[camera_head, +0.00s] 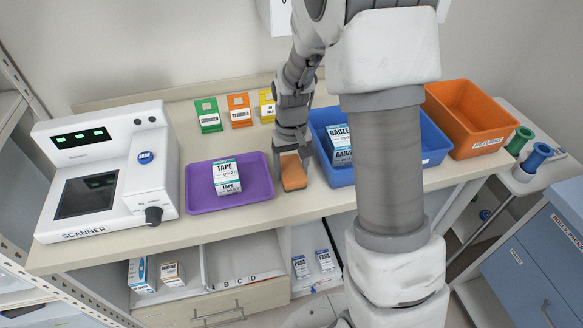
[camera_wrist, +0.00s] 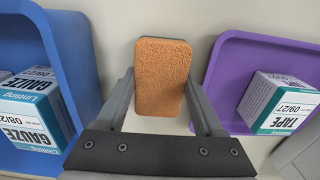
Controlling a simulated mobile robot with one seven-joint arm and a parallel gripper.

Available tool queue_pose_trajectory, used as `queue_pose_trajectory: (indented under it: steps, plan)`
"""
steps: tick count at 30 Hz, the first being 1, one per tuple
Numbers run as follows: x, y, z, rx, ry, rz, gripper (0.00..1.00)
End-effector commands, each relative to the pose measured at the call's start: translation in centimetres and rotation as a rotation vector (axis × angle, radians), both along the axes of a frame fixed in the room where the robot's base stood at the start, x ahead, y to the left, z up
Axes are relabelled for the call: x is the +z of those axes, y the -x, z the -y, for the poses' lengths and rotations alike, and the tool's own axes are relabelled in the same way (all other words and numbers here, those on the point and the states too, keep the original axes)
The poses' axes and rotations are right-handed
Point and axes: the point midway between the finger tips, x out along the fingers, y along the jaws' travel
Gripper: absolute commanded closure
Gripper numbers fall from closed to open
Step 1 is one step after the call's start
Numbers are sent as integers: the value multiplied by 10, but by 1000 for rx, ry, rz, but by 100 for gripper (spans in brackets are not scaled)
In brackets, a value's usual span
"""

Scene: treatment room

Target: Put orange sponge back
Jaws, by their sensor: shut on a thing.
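The orange sponge (camera_head: 293,172) is a small rounded block on the counter between the purple tray and the blue bin. My gripper (camera_head: 291,152) points down over it and is shut on it. In the wrist view the sponge (camera_wrist: 162,76) sits upright in the picture between the two fingers of my gripper (camera_wrist: 162,100), its face fully visible. I cannot tell whether the sponge touches the counter or is slightly lifted.
A purple tray (camera_head: 258,190) with a TAPE box (camera_head: 227,177) is close on the left. A blue bin (camera_head: 433,143) with GAUZE boxes (camera_head: 339,144) is close on the right, with an orange returns bin (camera_head: 470,118) beyond. A scanner (camera_head: 107,172) stands far left. Small coloured cards (camera_head: 239,110) line the back.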

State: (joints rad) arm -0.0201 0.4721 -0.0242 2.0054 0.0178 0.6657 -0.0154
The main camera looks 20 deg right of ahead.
Motion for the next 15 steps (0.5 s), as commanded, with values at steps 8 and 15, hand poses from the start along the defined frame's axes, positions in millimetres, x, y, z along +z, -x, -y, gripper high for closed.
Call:
queue_pose_trajectory:
  steps: [8, 15]
  plan:
    - [-1, 0, 0, 0, 0, 0, 0]
    - [2, 0, 0, 0, 0, 0, 0]
